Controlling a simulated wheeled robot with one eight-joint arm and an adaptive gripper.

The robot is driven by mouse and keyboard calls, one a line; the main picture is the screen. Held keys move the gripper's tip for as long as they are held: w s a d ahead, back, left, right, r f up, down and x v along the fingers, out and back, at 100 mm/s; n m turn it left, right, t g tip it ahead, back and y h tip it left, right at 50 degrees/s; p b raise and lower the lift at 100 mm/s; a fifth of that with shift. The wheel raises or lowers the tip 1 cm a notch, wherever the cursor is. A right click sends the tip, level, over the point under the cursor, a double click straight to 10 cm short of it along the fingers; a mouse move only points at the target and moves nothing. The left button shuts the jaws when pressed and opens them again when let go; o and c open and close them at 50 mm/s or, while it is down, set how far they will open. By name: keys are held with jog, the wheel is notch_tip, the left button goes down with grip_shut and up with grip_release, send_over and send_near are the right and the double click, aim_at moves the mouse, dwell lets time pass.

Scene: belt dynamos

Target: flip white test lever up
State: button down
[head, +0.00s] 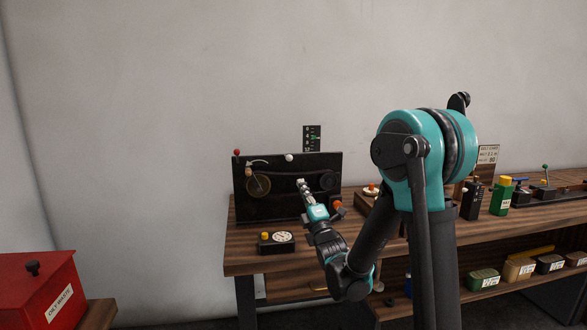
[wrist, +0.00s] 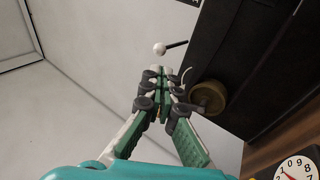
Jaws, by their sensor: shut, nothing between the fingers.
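The test lever's white ball (head: 289,157) shows at the top edge of the upright black panel (head: 282,205) in the head view. In the wrist view the white ball (wrist: 159,49) sits on a short dark stem that reaches right towards the panel (wrist: 240,60). My gripper (head: 301,183) is in front of the panel, its tips a little below the ball in the picture. In the wrist view my gripper (wrist: 158,74) is shut and empty, with its tips just short of the ball. They look apart from it; the depth gap is unclear.
A red-knobbed lever (head: 237,153) stands at the panel's left corner, above a brass wheel (head: 258,185). A dark wheel (head: 328,181) is at the right. A dial box (head: 276,241) stands in front on the wooden bench (head: 238,262). A red oil waste box (head: 38,292) is far left.

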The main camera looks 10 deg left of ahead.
aim_at(291, 159)
jog(key=x, duration=0.9)
jog(key=shift+w+a+r, duration=0.1)
jog(key=shift+w, duration=0.05)
jog(key=shift+r, duration=0.1)
jog(key=shift+r+g, duration=0.3)
